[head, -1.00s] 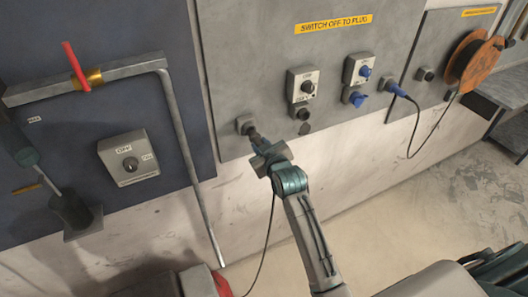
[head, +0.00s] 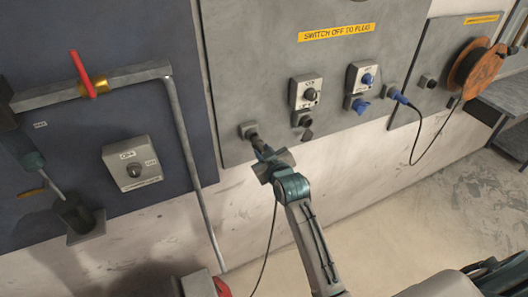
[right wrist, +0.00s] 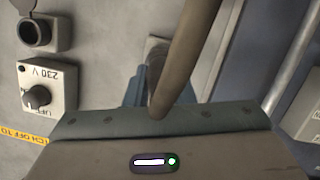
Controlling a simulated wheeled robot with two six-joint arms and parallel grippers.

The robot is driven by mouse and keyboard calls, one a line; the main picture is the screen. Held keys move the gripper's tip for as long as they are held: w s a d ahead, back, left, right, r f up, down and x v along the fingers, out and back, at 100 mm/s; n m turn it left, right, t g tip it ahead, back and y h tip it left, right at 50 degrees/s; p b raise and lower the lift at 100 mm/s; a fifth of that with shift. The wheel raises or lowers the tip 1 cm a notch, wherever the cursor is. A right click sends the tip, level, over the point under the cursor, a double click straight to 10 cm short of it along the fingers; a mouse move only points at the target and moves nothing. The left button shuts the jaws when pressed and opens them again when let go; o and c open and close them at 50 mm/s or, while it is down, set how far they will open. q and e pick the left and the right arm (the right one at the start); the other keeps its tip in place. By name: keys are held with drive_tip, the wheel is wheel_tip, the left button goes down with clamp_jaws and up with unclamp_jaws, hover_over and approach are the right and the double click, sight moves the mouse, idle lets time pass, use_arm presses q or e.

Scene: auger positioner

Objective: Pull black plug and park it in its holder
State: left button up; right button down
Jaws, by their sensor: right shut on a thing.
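My right gripper (head: 264,155) is shut on the black plug (head: 257,142), of which a short dark piece shows between the jaws and the wall. The plug points at the small grey holder (head: 248,129) on the panel's lower left and meets it in the picture; I cannot tell how deep it sits. Its dark cable (head: 268,240) hangs below the gripper. In the right wrist view the thick cable (right wrist: 185,50) crosses in front of the jaws and hides the plug. The black socket (head: 302,119) under the left switch box (head: 306,92) is empty. My left gripper is out of view.
A blue plug (head: 398,96) with a cable sits in a socket to the right, near an orange cable reel (head: 472,68). A grey vertical pipe (head: 190,150) and a switch box (head: 131,163) are left of the gripper. The floor at right is clear.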

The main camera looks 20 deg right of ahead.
sight(262, 150)
drive_tip(key=shift+r+p, duration=0.1)
drive_tip(key=shift+p, duration=0.5)
idle(0.9)
drive_tip(key=shift+w+a, duration=0.1)
drive_tip(key=shift+w, duration=1.45)
drive_tip(key=c, duration=1.1)
unclamp_jaws()
drive_tip(key=shift+w, duration=0.1)
drive_tip(key=shift+c, duration=0.2)
drive_tip(key=shift+s, duration=0.45)
drive_tip(key=b+v, duration=0.4)
drive_tip(key=v, duration=0.6)
